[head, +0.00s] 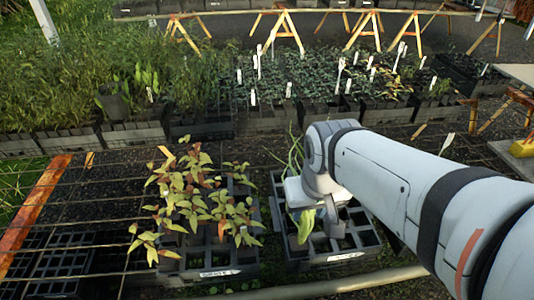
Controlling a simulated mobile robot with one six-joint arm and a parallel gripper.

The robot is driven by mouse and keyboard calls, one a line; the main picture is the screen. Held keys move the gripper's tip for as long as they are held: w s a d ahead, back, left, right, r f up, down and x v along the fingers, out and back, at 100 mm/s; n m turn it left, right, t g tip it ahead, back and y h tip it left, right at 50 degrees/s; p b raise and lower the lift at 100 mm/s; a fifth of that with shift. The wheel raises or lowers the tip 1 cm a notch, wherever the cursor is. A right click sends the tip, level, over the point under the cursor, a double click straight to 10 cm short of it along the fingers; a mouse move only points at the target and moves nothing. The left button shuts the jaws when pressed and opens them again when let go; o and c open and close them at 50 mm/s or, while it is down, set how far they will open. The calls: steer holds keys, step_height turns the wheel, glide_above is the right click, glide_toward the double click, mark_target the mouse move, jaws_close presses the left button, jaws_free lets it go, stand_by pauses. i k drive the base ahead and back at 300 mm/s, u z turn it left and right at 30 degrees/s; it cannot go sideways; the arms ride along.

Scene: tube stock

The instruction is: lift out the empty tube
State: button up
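My gripper (318,217) is low over a black crate (346,257) right of the picture's middle. The arm reaches in from the right and hides part of the crate's back and right side. The crate has square cells, several of which look dark and empty in front. A green plant with long thin leaves (294,152) rises from its back left, and a yellow-green leaf (305,226) hangs beside my gripper. The fingers are too small and partly covered, so I cannot tell if they are open or hold anything. I cannot pick out the empty tube.
A second black crate (208,272) with yellow-red leafy seedlings (195,195) stands close on the left. Empty crates (62,265) lie at far left under a wire mesh bench with an orange-brown edge bar (35,210). Rows of potted plants with white labels fill the back.

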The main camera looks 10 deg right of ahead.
mark_target(292, 232)
steer(key=z, duration=1.75)
steer(key=k, duration=1.35)
steer(key=u, duration=0.5)
steer(key=i, duration=1)
